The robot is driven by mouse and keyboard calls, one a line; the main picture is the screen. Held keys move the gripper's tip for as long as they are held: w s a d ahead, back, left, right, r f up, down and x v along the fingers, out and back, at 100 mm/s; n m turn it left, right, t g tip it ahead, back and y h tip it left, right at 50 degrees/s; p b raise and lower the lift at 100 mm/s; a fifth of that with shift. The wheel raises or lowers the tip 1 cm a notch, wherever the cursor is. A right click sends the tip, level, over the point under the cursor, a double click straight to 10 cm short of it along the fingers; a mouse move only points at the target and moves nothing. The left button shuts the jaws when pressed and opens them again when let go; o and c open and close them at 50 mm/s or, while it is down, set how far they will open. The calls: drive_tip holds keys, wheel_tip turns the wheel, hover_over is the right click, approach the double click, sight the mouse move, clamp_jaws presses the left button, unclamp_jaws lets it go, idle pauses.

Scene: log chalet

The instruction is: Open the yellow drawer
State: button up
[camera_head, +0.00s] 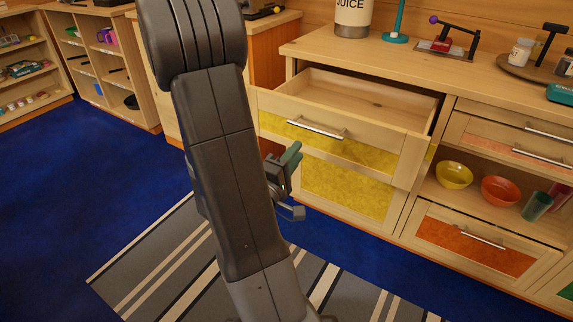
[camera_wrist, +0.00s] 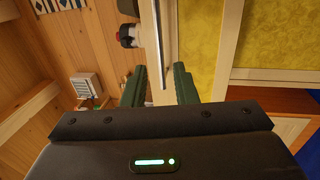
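The yellow drawer (camera_head: 385,156), light wood with a yellow panel, is the upper drawer of the cabinet and stands pulled out, its empty inside showing. Its silver bar handle (camera_head: 312,130) is on the front; a thin metal bar, likely this handle, shows in the wrist view (camera_wrist: 162,45). My gripper (camera_head: 291,160) is in front of the drawer, just below and left of the handle in the head view. Its green fingers (camera_wrist: 162,88) are apart, with the bar lined up between them in the wrist view. They do not appear closed on it; exact depth is unclear.
Below is a yellow door panel (camera_head: 345,188). To the right are an orange drawer (camera_head: 470,246) and a shelf with a yellow bowl (camera_head: 454,175) and an orange bowl (camera_head: 500,190). A juice container (camera_head: 352,18) stands on the countertop. Blue floor and a striped rug (camera_head: 160,262) lie in front.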

sight(314, 130)
drive_tip(key=shift+v, duration=1.85)
drive_tip(key=shift+w+d, duration=0.1)
drive_tip(key=x, duration=1.3)
drive_tip(key=shift+w+d+r+b, duration=0.15)
drive_tip(key=shift+w+b, duration=0.1)
drive_tip(key=shift+b, duration=0.15)
drive_tip(key=shift+s, duration=0.1)
